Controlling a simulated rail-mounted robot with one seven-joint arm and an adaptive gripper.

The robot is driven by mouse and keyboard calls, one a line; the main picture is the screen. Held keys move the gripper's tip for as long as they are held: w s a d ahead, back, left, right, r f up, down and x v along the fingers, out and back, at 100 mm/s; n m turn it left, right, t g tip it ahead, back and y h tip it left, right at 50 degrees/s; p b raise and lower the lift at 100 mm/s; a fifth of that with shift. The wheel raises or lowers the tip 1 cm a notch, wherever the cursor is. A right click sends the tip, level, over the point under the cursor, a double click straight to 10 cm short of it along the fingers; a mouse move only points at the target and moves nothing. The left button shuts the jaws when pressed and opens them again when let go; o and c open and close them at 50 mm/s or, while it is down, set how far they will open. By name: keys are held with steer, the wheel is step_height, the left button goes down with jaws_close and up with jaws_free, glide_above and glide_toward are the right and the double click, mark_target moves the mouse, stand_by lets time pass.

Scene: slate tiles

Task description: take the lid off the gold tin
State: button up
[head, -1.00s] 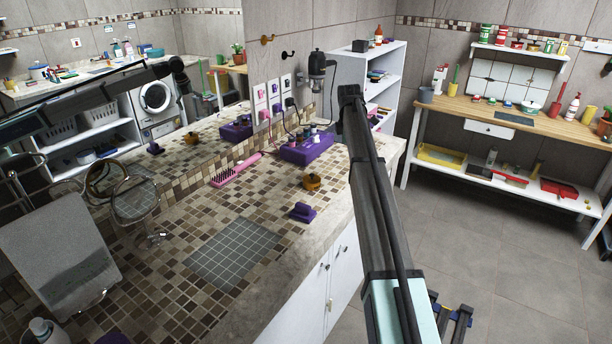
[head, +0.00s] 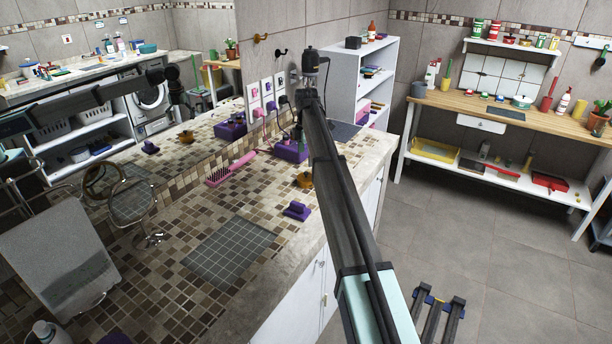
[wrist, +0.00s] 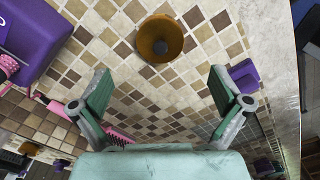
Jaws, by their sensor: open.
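The gold tin (head: 303,181) stands on the tiled counter, partly hidden by my arm in the head view. In the wrist view the tin (wrist: 160,40) appears from above as a round brown-gold shape with a small grey knob-like spot at its middle. My gripper (wrist: 160,90) is open and empty, its two green-padded fingers spread wide. In the wrist view the tin lies beyond the fingertips, roughly centred between them, with no contact seen. The gripper cannot be made out in the head view, where my arm covers that area.
A small purple object (head: 297,211) sits near the tin and shows beside the right finger in the wrist view (wrist: 243,75). A larger purple box (head: 291,151) and a pink brush (head: 230,170) lie farther back. A grey grid patch (head: 230,252) is bare. The counter edge is close.

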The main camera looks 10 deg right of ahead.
mark_target(307, 172)
steer(key=shift+f+p, duration=1.1)
steer(key=shift+f, duration=2.2)
steer(key=c, duration=1.9)
